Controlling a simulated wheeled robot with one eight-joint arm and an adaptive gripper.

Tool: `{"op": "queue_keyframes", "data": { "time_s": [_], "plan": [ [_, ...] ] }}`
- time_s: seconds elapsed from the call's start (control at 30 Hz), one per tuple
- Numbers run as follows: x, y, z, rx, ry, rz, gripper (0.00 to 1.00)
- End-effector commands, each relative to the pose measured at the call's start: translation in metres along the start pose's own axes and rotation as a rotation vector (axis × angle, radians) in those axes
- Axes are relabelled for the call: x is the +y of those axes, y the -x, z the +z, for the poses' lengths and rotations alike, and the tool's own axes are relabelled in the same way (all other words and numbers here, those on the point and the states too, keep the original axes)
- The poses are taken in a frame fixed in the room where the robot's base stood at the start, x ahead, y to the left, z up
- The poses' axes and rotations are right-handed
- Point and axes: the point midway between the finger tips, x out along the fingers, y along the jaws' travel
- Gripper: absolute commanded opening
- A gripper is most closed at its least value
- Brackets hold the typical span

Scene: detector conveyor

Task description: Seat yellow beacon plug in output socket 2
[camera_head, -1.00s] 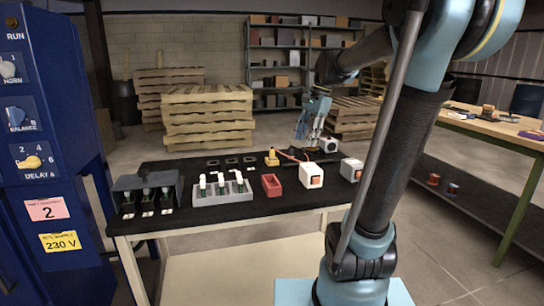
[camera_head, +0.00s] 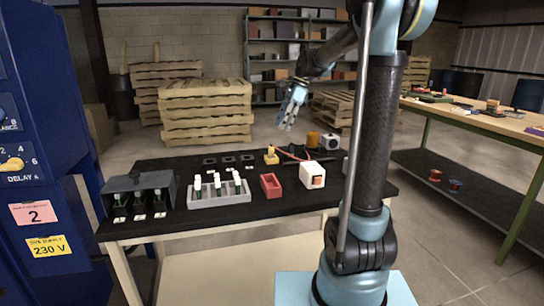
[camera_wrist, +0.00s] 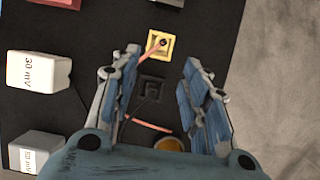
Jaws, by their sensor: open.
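The yellow beacon plug (camera_head: 271,156) stands on the black table top, with a red cable running right from it. In the wrist view the plug (camera_wrist: 162,45) is a yellow square near the top middle, between and beyond my fingertips. My gripper (camera_head: 286,127) is open and empty, above the back of the table. Its fingers (camera_wrist: 162,62) are spread in the wrist view. An orange beacon (camera_head: 313,139) stands to the right of the plug. Three dark square sockets (camera_head: 229,161) lie in a row left of the plug; I cannot read which is socket 2.
A grey rack (camera_head: 220,194) with white-topped pieces, a dark three-bay box (camera_head: 138,196), a red tray (camera_head: 270,186) and a white meter box (camera_head: 312,175) stand in front. A dark square plate (camera_wrist: 152,90) lies between my fingers in the wrist view. A blue cabinet (camera_head: 40,130) stands left.

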Motion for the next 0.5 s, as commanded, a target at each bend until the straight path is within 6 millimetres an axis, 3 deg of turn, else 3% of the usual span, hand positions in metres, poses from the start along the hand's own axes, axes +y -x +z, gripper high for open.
{"op": "queue_keyframes", "data": {
  "time_s": [0.3, 0.5],
  "plan": [
    [0.0, -0.052, 0.001, 0.0, 0.002, -0.001, 0.42],
    [0.0, -0.064, 0.001, 0.0, 0.002, 0.0, 0.42]
  ]
}}
